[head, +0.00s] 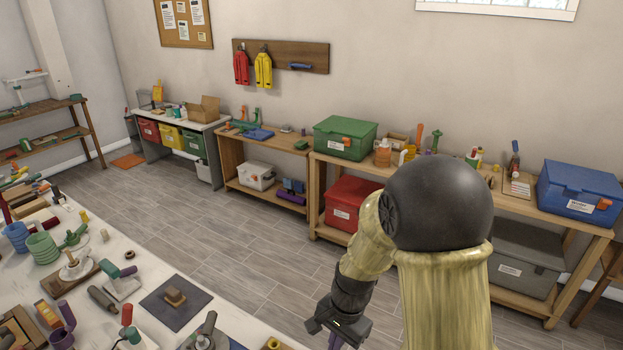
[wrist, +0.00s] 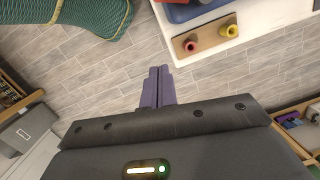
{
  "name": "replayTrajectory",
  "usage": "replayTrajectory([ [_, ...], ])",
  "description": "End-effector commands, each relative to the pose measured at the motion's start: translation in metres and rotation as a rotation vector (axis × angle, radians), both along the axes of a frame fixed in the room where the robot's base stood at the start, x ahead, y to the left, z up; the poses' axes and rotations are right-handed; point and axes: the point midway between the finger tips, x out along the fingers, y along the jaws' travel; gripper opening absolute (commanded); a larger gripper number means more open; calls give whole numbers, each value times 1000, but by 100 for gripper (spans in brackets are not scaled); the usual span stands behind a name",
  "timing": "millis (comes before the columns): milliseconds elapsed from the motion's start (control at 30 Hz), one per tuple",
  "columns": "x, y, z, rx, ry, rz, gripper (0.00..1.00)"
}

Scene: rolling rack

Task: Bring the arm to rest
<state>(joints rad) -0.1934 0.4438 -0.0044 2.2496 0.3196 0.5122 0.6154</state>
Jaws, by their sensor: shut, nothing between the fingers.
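My gripper shows in the wrist view (wrist: 157,88), its two purple fingers pressed together with nothing between them. It hangs over the grey plank floor (wrist: 105,75), beside the table edge. In the head view my arm is folded at the lower right, with its black wrist pointing down. Only the top of the purple fingers (head: 335,342) shows there, at the bottom edge; the tips are cut off.
A white table (head: 135,262) crowded with tools and small parts fills the lower left. Wooden benches with a green box (head: 345,138), a red bin (head: 350,203) and a blue box (head: 580,188) line the wall. Open floor (head: 215,225) lies between.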

Motion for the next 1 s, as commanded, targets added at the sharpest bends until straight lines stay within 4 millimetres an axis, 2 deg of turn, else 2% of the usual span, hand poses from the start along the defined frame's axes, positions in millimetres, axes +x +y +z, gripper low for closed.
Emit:
replayTrajectory([
  [33, -4, -12, 12, -8, -42, 54, 0],
  [200, -23, -51, 44, -61, -176, 303, 0],
  [433, -53, -91, 75, -162, -312, 607, 0],
  [600, -62, -99, 81, -194, -339, 696, 0],
  [1000, -62, -99, 81, -193, -338, 697, 0],
])
